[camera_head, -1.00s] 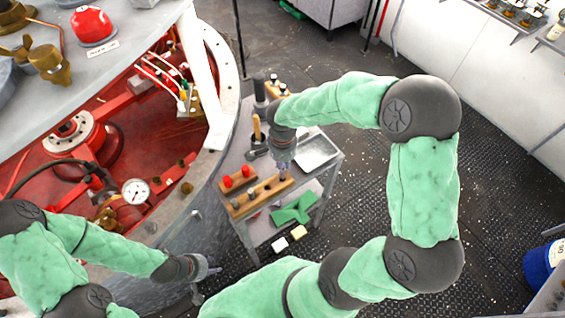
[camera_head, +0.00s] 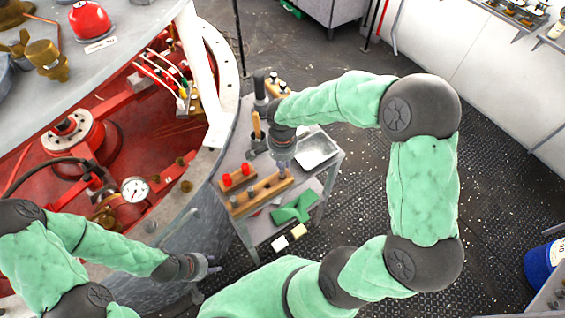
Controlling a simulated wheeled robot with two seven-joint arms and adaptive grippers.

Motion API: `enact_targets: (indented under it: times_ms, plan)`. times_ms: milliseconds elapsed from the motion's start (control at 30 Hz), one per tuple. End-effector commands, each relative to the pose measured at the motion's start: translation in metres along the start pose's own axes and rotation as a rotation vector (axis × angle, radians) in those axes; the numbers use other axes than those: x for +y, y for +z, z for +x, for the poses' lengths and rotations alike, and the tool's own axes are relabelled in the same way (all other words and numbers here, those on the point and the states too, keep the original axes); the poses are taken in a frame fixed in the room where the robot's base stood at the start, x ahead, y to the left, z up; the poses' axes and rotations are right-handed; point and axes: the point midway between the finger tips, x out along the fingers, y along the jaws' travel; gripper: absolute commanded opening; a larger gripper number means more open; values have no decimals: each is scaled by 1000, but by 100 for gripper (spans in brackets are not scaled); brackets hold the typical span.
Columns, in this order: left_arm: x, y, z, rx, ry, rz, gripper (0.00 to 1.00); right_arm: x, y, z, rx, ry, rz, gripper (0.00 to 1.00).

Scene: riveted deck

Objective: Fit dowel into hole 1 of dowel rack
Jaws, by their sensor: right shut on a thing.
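The dowel rack (camera_head: 262,195) is a long wooden block on a small grey cart near the middle of the head view. Grey peg tops show in its left half. My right gripper (camera_head: 283,166) points down over the rack's right end and is shut on the dowel. The dowel is mostly hidden by the fingers, and I cannot tell whether its lower end is in a hole. My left gripper (camera_head: 208,268) hangs low at the left, away from the rack, and its fingers are too small to read.
A wooden block with red knobs (camera_head: 238,178) lies just behind the rack. A metal tray (camera_head: 316,151) and upright tools stand farther back on the cart. The curved red machine (camera_head: 100,150) borders the left.

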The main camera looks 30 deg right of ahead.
Motion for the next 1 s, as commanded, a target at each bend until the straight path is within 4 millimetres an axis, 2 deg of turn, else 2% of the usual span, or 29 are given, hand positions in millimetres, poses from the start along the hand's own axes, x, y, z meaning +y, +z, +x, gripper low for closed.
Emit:
enact_targets:
  times_ms: [1000]
  plan:
    - [-4,0,11,0,0,0,40,0,0,13,0,-1,0,0]
